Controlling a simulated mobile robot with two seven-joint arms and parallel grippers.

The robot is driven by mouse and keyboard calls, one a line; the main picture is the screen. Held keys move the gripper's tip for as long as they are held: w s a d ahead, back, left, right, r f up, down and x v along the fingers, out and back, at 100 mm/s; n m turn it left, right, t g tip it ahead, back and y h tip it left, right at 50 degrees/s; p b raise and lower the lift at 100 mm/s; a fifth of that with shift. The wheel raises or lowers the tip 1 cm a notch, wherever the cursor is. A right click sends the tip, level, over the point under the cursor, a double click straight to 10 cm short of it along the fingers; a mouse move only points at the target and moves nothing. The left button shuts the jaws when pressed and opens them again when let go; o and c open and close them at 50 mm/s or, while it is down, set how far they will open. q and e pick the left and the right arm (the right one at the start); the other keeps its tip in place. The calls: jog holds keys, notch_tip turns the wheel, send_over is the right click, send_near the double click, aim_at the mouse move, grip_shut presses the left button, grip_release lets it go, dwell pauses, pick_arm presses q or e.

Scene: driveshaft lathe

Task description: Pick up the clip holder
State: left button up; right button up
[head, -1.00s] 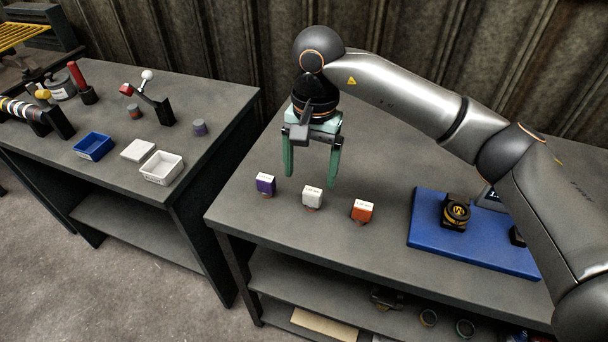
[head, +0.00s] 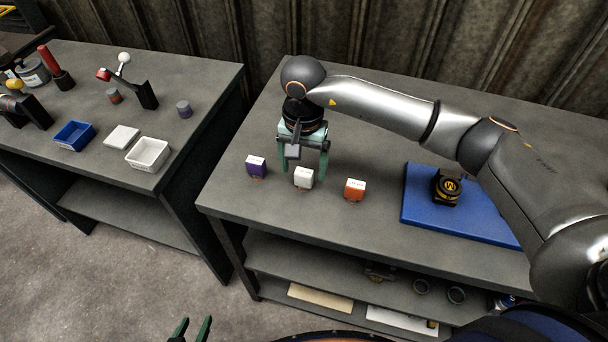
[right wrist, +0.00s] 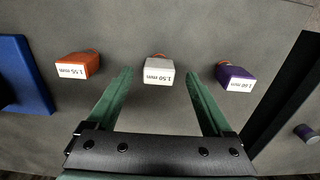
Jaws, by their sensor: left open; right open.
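Three small labelled clip holders stand in a row on the grey table. The purple holder (head: 256,166) is on the left, the white holder (head: 304,178) in the middle and the orange holder (head: 355,189) on the right. In the right wrist view the white holder (right wrist: 159,71) reads 1.50 mm, the orange holder (right wrist: 78,66) appears to read 1.55 mm and the purple holder (right wrist: 235,77) 1.60 mm. My right gripper (head: 303,170) is open, pointing down at the white holder, which appears between its green fingertips, not gripped. My left gripper (head: 191,328) is open and empty at the bottom edge.
A blue mat (head: 418,215) with a black and yellow part (head: 447,187) lies to the right. A second table at left holds a blue bin (head: 74,136), a white bin (head: 148,154) and a white lid (head: 122,137). Shelves lie below the table edge.

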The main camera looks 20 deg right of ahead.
aim_at(304, 180)
jog(key=shift+f, duration=1.4)
jog(key=shift+d, duration=0.1)
jog(key=shift+c, duration=0.3)
grip_shut()
